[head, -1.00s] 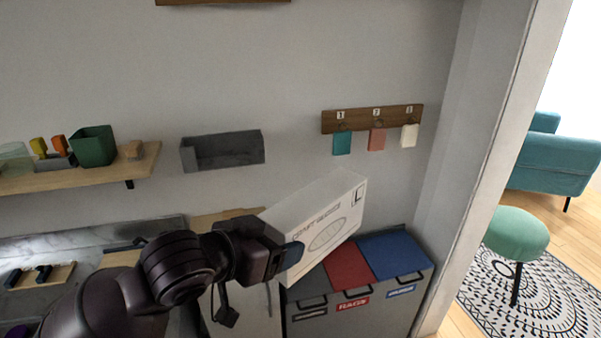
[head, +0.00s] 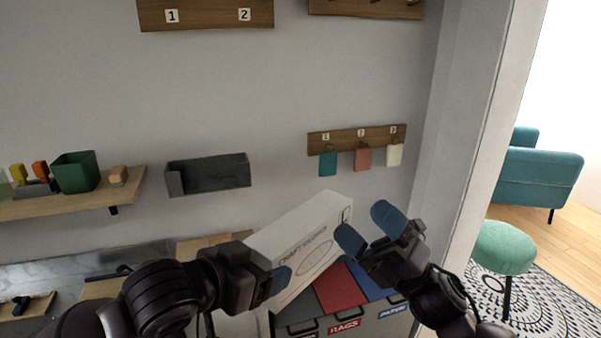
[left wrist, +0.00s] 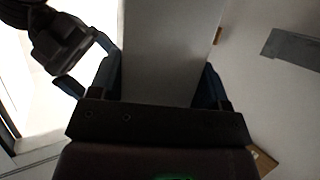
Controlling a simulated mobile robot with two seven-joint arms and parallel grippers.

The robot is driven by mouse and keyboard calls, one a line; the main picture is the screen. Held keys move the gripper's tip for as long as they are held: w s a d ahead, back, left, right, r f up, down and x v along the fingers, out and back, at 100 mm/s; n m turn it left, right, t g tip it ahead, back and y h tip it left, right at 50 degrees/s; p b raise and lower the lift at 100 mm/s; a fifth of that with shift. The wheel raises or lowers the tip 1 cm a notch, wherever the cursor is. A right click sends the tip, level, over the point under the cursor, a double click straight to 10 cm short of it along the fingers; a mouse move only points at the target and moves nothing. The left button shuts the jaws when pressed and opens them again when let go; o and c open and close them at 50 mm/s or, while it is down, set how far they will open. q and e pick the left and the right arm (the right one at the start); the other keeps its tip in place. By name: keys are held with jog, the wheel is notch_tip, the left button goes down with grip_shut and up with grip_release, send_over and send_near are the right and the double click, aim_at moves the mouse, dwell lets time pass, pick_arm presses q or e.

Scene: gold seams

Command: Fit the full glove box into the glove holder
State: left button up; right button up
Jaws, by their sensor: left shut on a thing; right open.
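The glove box (head: 300,240) is a white carton marked "CRAFT GLOVES" with an oval on its front. My left gripper (head: 275,280) is shut on its left end and holds it tilted, right end higher, in front of the bins. In the left wrist view the box (left wrist: 170,60) sits between the fingers. My right gripper (head: 370,228) is open and empty beside the box's right end; whether they touch I cannot tell. The glove holder (head: 208,176) is a grey open tray on the wall, up and left of the box, and looks empty. It also shows in the left wrist view (left wrist: 292,48).
A wooden shelf (head: 70,195) with a green pot (head: 75,171) is left of the holder. A hook rail (head: 357,139) with three coloured tags hangs to its right. Bins with red and blue lids (head: 340,288) stand below. The wall between holder and rail is clear.

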aim_at(300, 234)
jog(key=s+a+r+n+g+h, duration=0.3)
jog(key=a+n+g, duration=0.3)
jog(key=n+g, duration=0.5)
jog(key=s+a+r+n+g+h, duration=0.3)
jog(key=a+n+g, duration=0.45)
jog(key=n, duration=0.55)
jog(key=w+f+n+t+h, duration=0.1)
jog(key=w+n+h, duration=0.1)
jog(key=h, duration=0.2)
jog(key=w+n+t+h, duration=0.1)
jog(key=n+h, duration=0.1)
jog(key=h, duration=0.2)
jog(key=w+f+n+t+h, duration=0.1)
jog(key=w+n+h, duration=0.1)
jog(key=h, duration=0.2)
jog(key=shift+w+a+f+t, duration=0.1)
jog(key=shift+w+f+t, duration=0.15)
jog(key=shift+w+f, duration=0.05)
jog(key=w+d+r+t+h, duration=0.1)
jog(key=w, duration=0.1)
jog(key=w+d+r+t+h, duration=0.1)
jog(key=h, duration=0.1)
jog(key=w+d+t+h, duration=0.1)
jog(key=w, duration=0.1)
jog(key=shift+w+d+r+h, duration=0.3)
jog(key=shift+w+d+r, duration=0.05)
jog(key=shift+d+r, duration=0.05)
notch_tip(300, 234, down, 12)
jog(key=shift+r, duration=0.15)
